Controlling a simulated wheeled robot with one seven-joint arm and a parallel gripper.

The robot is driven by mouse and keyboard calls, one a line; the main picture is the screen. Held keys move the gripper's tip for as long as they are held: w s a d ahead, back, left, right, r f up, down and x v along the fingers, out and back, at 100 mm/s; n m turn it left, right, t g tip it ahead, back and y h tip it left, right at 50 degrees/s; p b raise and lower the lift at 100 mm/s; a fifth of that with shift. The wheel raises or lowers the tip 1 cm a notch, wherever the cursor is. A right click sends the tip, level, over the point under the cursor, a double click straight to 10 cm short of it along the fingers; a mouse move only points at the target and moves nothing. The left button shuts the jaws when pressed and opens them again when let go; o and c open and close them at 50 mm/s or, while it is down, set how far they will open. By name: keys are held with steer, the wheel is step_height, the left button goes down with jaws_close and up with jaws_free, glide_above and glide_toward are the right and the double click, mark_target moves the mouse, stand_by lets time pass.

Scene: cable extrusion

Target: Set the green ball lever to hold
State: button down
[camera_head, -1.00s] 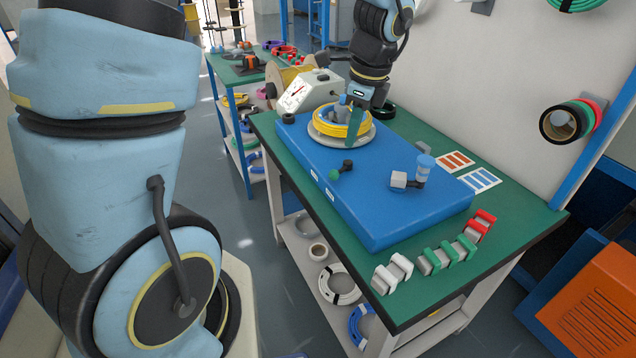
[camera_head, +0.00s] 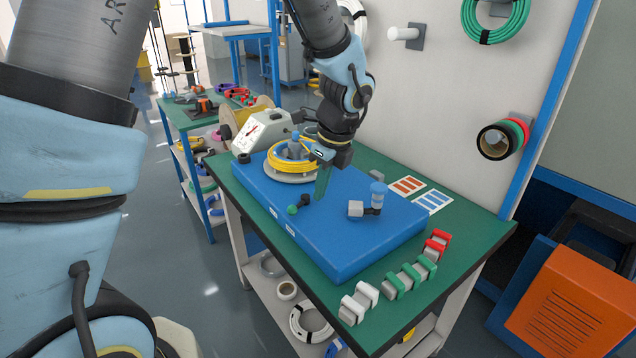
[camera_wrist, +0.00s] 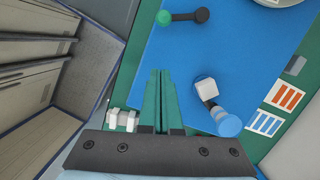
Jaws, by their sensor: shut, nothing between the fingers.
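The green ball lever (camera_head: 298,206) sits near the front left edge of the blue machine block (camera_head: 340,245). Its green ball points toward that edge and its black end sits farther in. In the wrist view the lever (camera_wrist: 183,17) lies across the top, green ball left and black end right. My gripper (camera_head: 319,196) is above the block, just right of the lever in the head view. Its green fingers (camera_wrist: 161,72) are together and empty, apart from the lever in the wrist view. Two small white labels (camera_head: 290,242) are on the block's front side, too small to read.
A grey and blue knob (camera_head: 374,200) stands on the block to the right. Behind is a yellow cable coil (camera_head: 290,160) on a round plate, with a gauge box (camera_head: 262,133) beside it. Red, green and white clips (camera_head: 400,280) line the table's right side, near two striped cards (camera_head: 432,200).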

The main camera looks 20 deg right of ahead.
mark_target(299, 205)
steer(key=p+x, duration=0.1)
steer(key=x, duration=0.6)
steer(key=shift+w+a, duration=0.1)
steer(key=shift+w+a+p, duration=0.3)
steer(key=shift+w, duration=0.25)
steer(key=shift+w+a+p, duration=0.3)
steer(key=shift+w, duration=0.3)
steer(key=shift+w+a+f, duration=0.2)
steer(key=shift+w+a, duration=0.05)
steer(key=shift+w, duration=0.3)
